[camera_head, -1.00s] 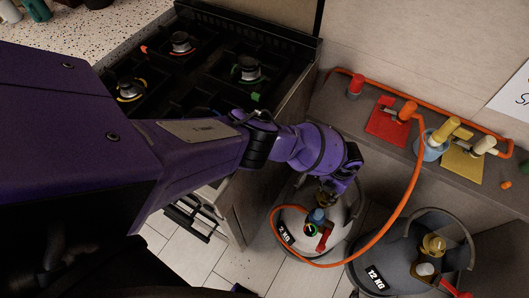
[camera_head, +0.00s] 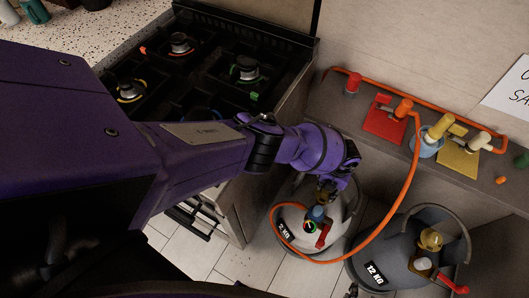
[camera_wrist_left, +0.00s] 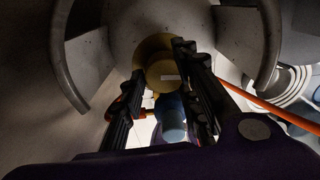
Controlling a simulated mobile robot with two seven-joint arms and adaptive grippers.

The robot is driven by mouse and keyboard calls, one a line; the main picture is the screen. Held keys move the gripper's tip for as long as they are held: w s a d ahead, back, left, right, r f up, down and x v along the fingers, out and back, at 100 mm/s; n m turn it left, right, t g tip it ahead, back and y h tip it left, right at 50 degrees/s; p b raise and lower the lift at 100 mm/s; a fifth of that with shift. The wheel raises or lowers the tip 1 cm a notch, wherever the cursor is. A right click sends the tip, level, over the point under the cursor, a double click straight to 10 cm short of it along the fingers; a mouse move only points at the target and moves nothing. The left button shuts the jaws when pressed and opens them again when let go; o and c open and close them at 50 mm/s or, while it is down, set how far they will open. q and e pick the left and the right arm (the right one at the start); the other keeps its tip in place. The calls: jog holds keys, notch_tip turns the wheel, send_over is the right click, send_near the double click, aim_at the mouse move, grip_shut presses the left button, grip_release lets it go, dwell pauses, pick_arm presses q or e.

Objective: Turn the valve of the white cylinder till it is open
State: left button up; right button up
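The white cylinder (camera_head: 338,235), marked 2 KG, stands on the floor beside the stove. A blue regulator (camera_head: 317,213), a small gauge (camera_head: 310,226) and a red lever (camera_head: 323,236) sit on top; an orange hose loops around it. My left gripper (camera_head: 328,190) reaches down over its top, and the arm partly hides the valve. In the left wrist view, the fingers (camera_wrist_left: 158,85) are apart, with the round brass valve (camera_wrist_left: 160,68) between and just beyond their tips. I cannot tell whether they touch it. The blue regulator (camera_wrist_left: 171,118) shows below. My right gripper is out of view.
A grey 12 KG cylinder (camera_head: 400,255) stands close on the right, with its own brass valve (camera_head: 431,239) and red lever. The stove (camera_head: 215,85) is at the left. A ledge behind (camera_head: 345,120) carries colored valves and the orange hose (camera_head: 417,165).

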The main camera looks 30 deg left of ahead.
pick_arm(q)
jog(key=shift+o, duration=1.3)
jog(key=shift+w+a+r, duration=0.3)
jog(key=shift+w+a, duration=0.1)
jog(key=shift+a, duration=0.1)
jog(key=shift+s+d, duration=0.1)
jog(key=shift+d, duration=0.15)
jog(key=shift+r, duration=0.25)
notch_tip(320, 180, up, 11)
jog(key=shift+r, duration=0.15)
jog(key=shift+s+d, duration=0.1)
jog(key=shift+s, duration=0.1)
